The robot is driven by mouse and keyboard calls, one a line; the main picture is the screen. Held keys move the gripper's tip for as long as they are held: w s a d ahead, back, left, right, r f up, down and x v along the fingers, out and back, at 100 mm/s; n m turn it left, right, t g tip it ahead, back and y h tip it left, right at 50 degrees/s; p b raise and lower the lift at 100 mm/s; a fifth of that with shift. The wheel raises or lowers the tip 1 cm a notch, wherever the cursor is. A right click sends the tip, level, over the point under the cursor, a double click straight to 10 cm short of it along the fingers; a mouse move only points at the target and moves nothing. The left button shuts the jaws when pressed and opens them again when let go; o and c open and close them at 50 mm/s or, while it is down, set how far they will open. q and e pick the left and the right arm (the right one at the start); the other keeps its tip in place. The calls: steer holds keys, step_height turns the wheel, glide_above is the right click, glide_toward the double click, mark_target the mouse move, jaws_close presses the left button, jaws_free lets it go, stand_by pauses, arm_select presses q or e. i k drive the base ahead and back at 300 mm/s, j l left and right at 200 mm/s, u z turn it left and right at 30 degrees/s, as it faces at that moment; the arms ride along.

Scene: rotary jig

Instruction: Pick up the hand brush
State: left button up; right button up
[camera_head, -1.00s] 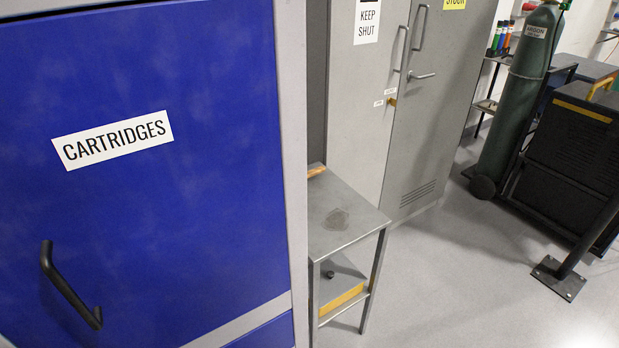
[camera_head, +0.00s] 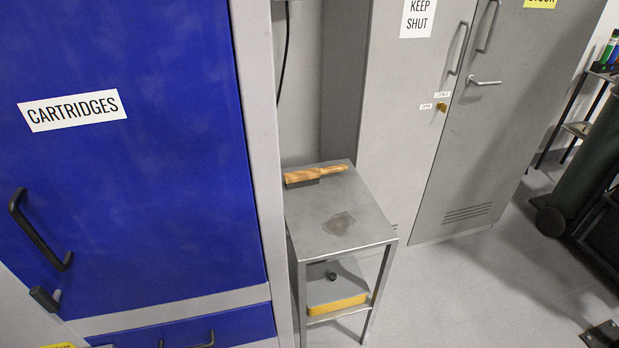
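The hand brush (camera_head: 315,175) lies on the top of a small grey metal table (camera_head: 308,218), near its back edge. It has a light wooden handle pointing right and a wooden head with dark bristles at the left. Nothing covers it. Neither of my grippers shows in the head view.
A blue cabinet labelled CARTRIDGES (camera_head: 150,190) stands close on the left of the table. A grey locker (camera_head: 410,130) stands behind and to the right. A yellow-sided box (camera_head: 337,303) sits on the table's lower shelf. The floor (camera_head: 470,290) right of the table is clear.

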mark_target(317, 176)
steer(key=l+u, duration=0.15)
steer(key=u, duration=0.5)
steer(key=i+l+u, duration=0.15)
steer(key=l+u, duration=0.2)
steer(key=l, duration=0.4)
steer(key=l+u, duration=0.35)
steer(key=l, duration=0.35)
steer(key=l+u, duration=0.35)
steer(key=l, duration=1.05)
steer(key=k+l, duration=0.15)
steer(key=l, duration=0.45)
steer(key=l+u, duration=0.1)
steer(key=l, duration=0.55)
steer(key=k+l, duration=0.1)
steer(key=l, duration=0.5)
steer(key=k+l, duration=0.1)
steer(key=l, duration=0.5)
